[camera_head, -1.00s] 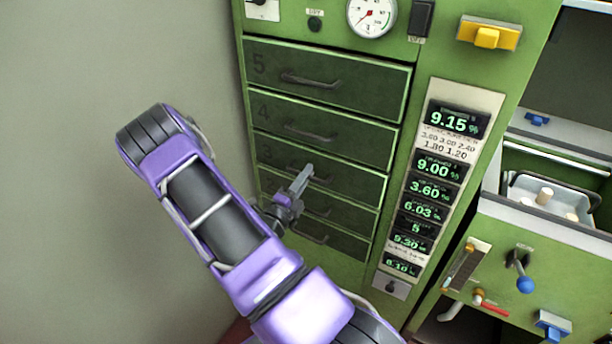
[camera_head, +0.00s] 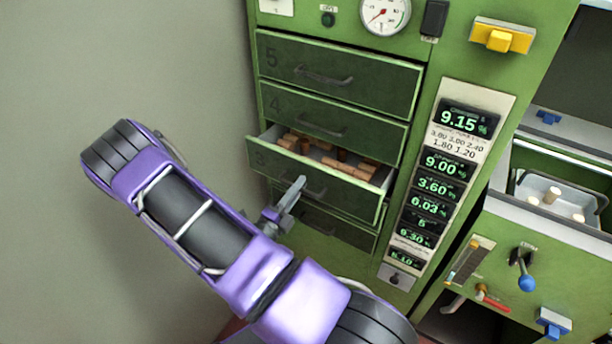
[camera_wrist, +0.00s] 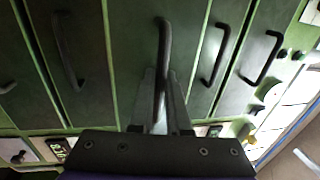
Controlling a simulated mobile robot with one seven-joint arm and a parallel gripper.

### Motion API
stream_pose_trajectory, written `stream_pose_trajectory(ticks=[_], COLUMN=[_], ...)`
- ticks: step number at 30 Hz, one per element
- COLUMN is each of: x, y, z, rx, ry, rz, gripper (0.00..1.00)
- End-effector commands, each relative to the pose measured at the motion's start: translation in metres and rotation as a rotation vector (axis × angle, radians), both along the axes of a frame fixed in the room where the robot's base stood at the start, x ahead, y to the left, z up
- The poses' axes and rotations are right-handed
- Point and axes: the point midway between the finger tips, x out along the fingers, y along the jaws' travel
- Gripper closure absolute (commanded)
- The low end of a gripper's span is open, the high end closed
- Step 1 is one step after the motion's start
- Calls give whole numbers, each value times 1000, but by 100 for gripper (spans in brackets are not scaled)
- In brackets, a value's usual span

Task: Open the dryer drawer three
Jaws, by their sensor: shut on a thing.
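Dryer drawer three (camera_head: 318,182) is a green drawer below drawers five and four. It stands pulled partly out, and cork stoppers (camera_head: 352,164) show inside it. My gripper (camera_head: 297,190) is at the front of this drawer. In the wrist view my gripper (camera_wrist: 161,95) is shut on a dark bar handle (camera_wrist: 164,40), the handle of drawer three. My purple arm comes in from the lower right and hides part of the lower drawers.
Drawer five (camera_head: 335,70) and drawer four (camera_head: 330,118) are closed above. A panel of green number displays (camera_head: 440,185) is to the right. A metal tray with corks (camera_head: 540,197) and a blue-knobbed lever (camera_head: 525,283) are further right. A plain wall is at left.

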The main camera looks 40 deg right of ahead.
Motion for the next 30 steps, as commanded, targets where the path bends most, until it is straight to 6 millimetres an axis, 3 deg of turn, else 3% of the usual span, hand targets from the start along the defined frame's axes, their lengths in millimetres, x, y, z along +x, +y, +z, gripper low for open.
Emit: stream_pose_trajectory(ticks=[7, 8, 10, 22, 30], x=[0, 0, 0, -2, -22], y=[0, 0, 0, 7, 56], z=[-1, -1, -1, -2, -12], rx=[0, 0, 0, 0, 1], ry=[1, 1, 0, 1, 3], rz=[1, 1, 1, 4, 7], gripper=[100, 84, 73, 73, 73])
